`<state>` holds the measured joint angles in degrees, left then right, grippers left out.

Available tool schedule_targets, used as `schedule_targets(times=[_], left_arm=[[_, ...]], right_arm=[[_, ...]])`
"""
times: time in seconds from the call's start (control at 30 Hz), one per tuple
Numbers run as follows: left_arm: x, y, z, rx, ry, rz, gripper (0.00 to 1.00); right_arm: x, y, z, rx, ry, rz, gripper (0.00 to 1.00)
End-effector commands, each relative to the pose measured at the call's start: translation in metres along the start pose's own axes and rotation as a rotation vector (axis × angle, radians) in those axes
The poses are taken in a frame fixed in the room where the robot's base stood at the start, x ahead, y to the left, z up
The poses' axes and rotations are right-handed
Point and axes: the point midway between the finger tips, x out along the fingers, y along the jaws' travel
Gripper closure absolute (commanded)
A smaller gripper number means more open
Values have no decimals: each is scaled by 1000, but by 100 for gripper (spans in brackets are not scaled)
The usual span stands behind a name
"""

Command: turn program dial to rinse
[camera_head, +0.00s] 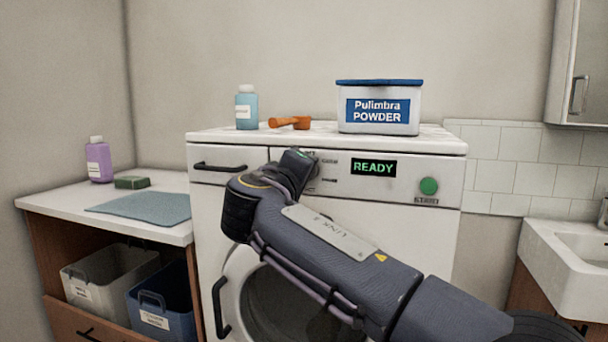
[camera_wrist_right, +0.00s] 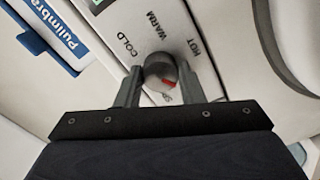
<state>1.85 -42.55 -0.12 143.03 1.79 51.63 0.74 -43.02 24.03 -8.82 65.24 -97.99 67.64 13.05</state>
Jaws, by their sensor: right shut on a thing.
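The program dial (camera_wrist_right: 160,72) is a grey round knob with a red pointer mark on the washing machine's front panel (camera_head: 448,183). In the right wrist view the labels COLD, WARM and HOT show around it, and another label beside the knob is partly hidden. The red mark sits on the knob's lower right side in that view, near the partly hidden label. My right gripper (camera_wrist_right: 162,82) is shut on the dial, one finger on each side. In the head view my gripper and arm largely hide the dial. My left gripper is not in view.
The panel has a READY display (camera_head: 373,167) and a green button (camera_head: 428,186). A powder box (camera_head: 380,120), an orange scoop (camera_head: 290,122) and a blue bottle (camera_head: 246,108) stand on top. A counter (camera_head: 60,197) is at the left, a sink (camera_head: 570,255) at the right.

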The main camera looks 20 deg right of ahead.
Motion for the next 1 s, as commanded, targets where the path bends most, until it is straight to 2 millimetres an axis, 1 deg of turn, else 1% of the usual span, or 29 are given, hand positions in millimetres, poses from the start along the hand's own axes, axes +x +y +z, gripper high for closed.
schedule_targets(times=[0.03, 0.07, 0.2, 0.47, 0.57, 0.67, 0.9, 1.0], left_arm=[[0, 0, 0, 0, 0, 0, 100], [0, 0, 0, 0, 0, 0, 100], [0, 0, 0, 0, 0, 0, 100], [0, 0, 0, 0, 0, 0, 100], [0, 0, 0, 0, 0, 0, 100], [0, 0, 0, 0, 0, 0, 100], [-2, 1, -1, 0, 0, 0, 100], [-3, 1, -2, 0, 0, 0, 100]], right_arm=[[0, -2, 1, -2, -3, -2, 88], [0, -2, 1, -2, -3, -2, 63], [0, -1, 0, -2, -2, -2, 44], [0, 0, 0, -2, -1, -1, 43], [-6, -1, 0, -2, 1, -1, 43], [-19, 0, -1, -3, 3, -2, 43], [-60, 0, -1, -2, 3, -2, 43], [-71, 0, -1, -2, 2, -2, 43]])
